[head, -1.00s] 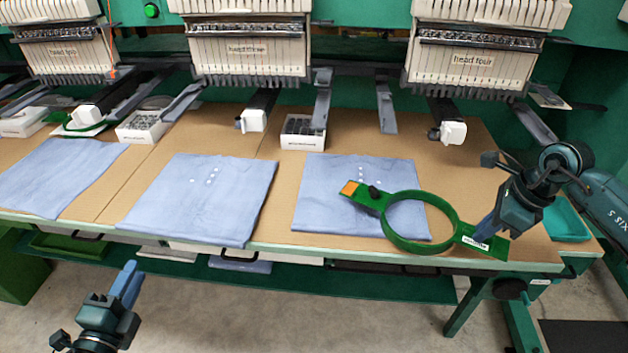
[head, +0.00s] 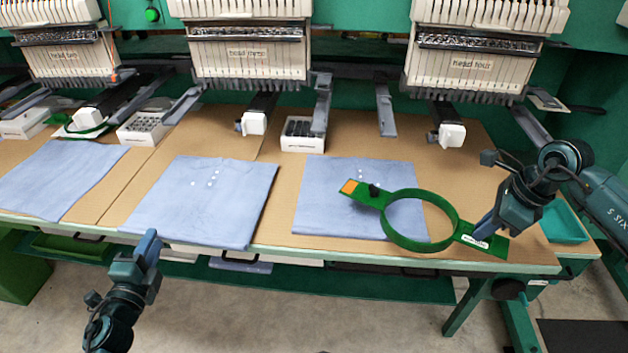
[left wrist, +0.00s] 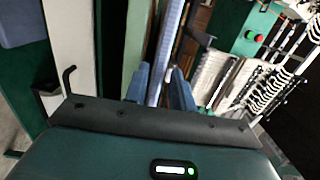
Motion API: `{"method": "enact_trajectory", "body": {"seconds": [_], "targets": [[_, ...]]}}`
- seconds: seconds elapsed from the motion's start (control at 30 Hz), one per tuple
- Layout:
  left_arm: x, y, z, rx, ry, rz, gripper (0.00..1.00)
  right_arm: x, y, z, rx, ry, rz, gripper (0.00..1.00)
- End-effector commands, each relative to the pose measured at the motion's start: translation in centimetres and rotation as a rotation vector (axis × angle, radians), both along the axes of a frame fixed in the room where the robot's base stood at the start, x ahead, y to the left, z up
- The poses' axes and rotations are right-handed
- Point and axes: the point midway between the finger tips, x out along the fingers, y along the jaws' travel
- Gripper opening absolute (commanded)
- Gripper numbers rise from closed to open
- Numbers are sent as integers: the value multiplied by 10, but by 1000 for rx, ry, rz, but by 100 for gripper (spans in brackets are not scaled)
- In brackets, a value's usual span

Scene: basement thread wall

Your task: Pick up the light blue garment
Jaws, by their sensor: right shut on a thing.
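Three folded light blue garments lie on the tabletop: one at the left (head: 62,178), one in the middle (head: 205,200), and one at the right (head: 325,205). My left gripper (head: 148,246) is at the table's front edge, close to the near left corner of the middle garment. My right gripper (head: 484,228) is shut on the labelled handle of a green hoop (head: 457,228). The hoop's ring lies over the right part of the right garment.
Embroidery heads (head: 248,50) stand along the back, with white-tipped arms (head: 254,122) reaching out over the table. White boxes (head: 303,146) sit at the back of the table. A teal tray (head: 566,224) is at the right. Bare tabletop shows between the garments.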

Motion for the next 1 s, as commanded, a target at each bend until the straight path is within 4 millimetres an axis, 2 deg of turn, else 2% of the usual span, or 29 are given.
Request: {"method": "enact_trajectory", "body": {"seconds": [0.1,0.37,0.7,1.0], "targets": [[14,1,1,1,-1,1,25,0,0,2,0,-1,0,0],[17,1,0,1,0,1,25,0,0,2,0,-1,0,0],[16,1,0,1,0,1,0,0,0,2,0,-1,0,0],[16,1,1,0,-2,0,0,0,0,2,0,-1,0,0]]}}
